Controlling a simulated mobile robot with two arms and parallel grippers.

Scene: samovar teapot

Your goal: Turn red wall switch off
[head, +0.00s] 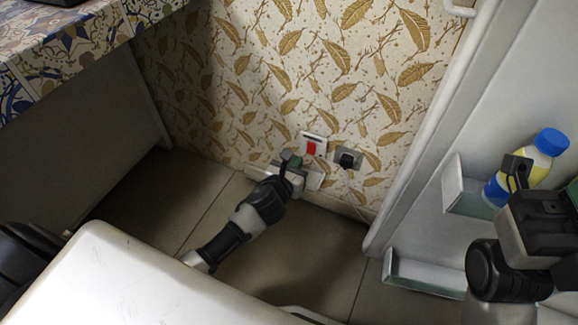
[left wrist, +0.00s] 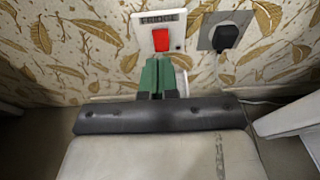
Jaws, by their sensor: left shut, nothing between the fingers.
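The red wall switch (head: 311,148) sits in a white plate low on the leaf-patterned wall. In the left wrist view the red rocker (left wrist: 161,40) is just ahead of the fingertips, under a dark label. My left gripper (head: 291,160) is shut and empty, its green fingers (left wrist: 159,72) together just below the switch. The fingertips overlap the lower part of the plate in the wrist view; I cannot tell whether they touch it. I cannot tell the rocker's position. My right gripper (head: 516,172) is at the right edge, partly cut off, its jaws unclear.
A black plug (head: 347,159) sits in a grey socket right of the switch, its cord hanging down. An open white door (head: 495,110) with shelves holds a blue-capped bottle (head: 540,158) beside my right arm. A tiled counter (head: 70,55) is at upper left. Bare floor (head: 315,245) lies below the wall.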

